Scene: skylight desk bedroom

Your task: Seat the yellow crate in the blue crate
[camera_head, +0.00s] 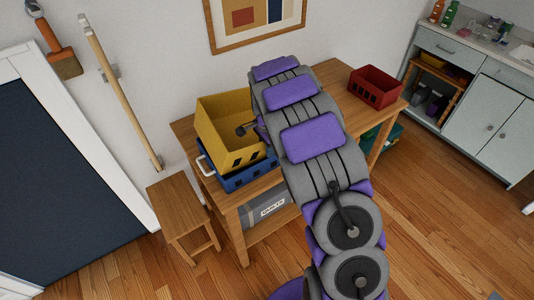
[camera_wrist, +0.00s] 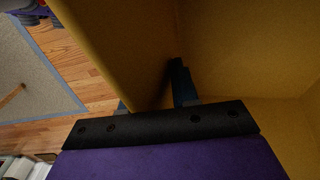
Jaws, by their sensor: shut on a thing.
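The yellow crate (camera_head: 218,137) is an open box with dark slots in its front. It is over the blue crate (camera_head: 247,178) and hides most of its opening. Its base overlaps the blue rim; I cannot tell how deep it sits. The blue crate stands on the left part of the wooden table, with a white handle at its left. My gripper (camera_head: 250,128) is at the yellow crate's right side, partly hidden by my arm. In the wrist view, the fingers of my gripper (camera_wrist: 152,95) straddle a wall of the yellow crate (camera_wrist: 125,45), one inside and one outside.
A red crate (camera_head: 375,87) stands at the table's (camera_head: 345,108) right end. A green crate (camera_head: 379,139) is below it. A grey labelled box (camera_head: 265,208) is on the lower shelf. A wooden stool (camera_head: 180,205) stands left of the table. My arm hides the table's middle.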

